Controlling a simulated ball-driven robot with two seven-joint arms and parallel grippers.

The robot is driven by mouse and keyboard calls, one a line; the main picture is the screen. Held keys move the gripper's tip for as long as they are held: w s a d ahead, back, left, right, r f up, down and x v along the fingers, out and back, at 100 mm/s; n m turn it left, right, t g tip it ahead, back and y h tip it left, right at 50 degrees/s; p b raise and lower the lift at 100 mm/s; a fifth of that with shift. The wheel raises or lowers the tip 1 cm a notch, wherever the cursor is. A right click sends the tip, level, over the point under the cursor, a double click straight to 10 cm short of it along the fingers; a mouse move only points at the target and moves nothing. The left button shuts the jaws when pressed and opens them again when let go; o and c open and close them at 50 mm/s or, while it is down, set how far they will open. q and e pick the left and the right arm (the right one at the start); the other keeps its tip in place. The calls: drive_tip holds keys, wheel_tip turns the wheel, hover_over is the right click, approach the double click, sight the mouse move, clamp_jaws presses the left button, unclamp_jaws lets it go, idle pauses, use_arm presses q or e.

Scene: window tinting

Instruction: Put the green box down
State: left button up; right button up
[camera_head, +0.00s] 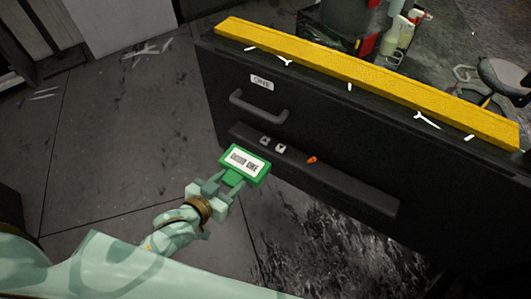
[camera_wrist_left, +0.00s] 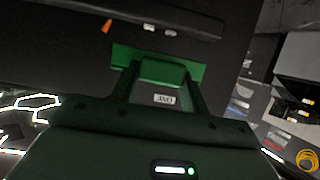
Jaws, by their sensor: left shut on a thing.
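The green box (camera_head: 244,165) has a white label with dark print on its upper face. My left gripper (camera_head: 231,184) is shut on it and holds it by its near side, in front of the dark cabinet (camera_head: 215,75). The box also shows in the left wrist view (camera_wrist_left: 165,72), between the two fingers of my left gripper (camera_wrist_left: 160,85). I cannot tell whether the box touches the cabinet's ledge (camera_head: 345,182). My right gripper is not in view.
On the ledge lie two small pale pieces (camera_head: 272,144) and a small orange piece (camera_head: 312,160). A yellow beam (camera_head: 370,78) lies along the cabinet top. A stool (camera_head: 503,75) and bottles (camera_head: 397,35) stand behind. The floor at left (camera_head: 110,140) is mostly clear.

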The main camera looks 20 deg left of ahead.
sight(239, 175)
use_arm(q)
drive_tip(key=w+d+f+b, duration=0.1)
drive_tip(key=w+d+b, duration=0.3)
drive_tip(key=w, duration=1.1)
wheel_tip(239, 175, down, 6)
drive_tip(key=b, duration=0.3)
drive_tip(key=shift+d, duration=0.2)
drive_tip(key=o, duration=1.1)
drive_tip(key=shift+s+f, duration=0.1)
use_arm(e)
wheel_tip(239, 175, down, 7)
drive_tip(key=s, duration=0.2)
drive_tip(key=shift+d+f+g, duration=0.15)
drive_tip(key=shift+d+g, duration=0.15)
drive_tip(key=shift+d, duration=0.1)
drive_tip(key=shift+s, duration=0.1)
